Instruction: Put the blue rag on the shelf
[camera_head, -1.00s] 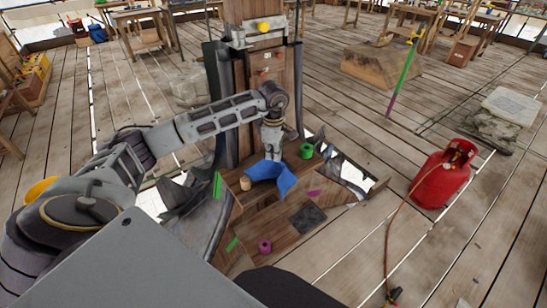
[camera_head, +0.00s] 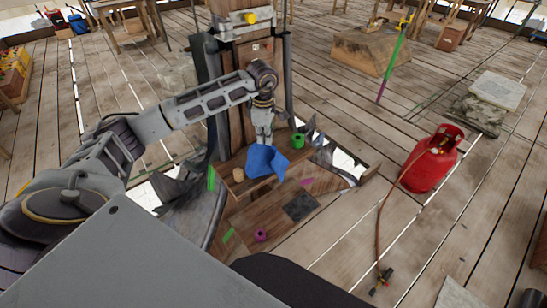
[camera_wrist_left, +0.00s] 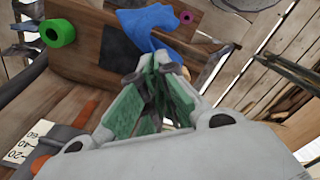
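The blue rag (camera_head: 266,161) is bunched and draped at the small wooden shelf (camera_head: 236,188) on the front of the wooden column; whether the shelf still bears it is unclear. It also shows in the left wrist view (camera_wrist_left: 150,22). My left gripper (camera_head: 263,143) points down from above. Its green-padded fingers (camera_wrist_left: 153,75) come together on the rag, with cloth showing beyond and beside the fingertips. Part of the rag is hidden behind the fingers. My right gripper is in neither view.
A green roll (camera_head: 298,141) and a tan cork-like piece (camera_head: 239,175) sit either side of the rag. A magenta roll (camera_head: 261,235) and a dark square (camera_head: 301,206) lie on lower boards.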

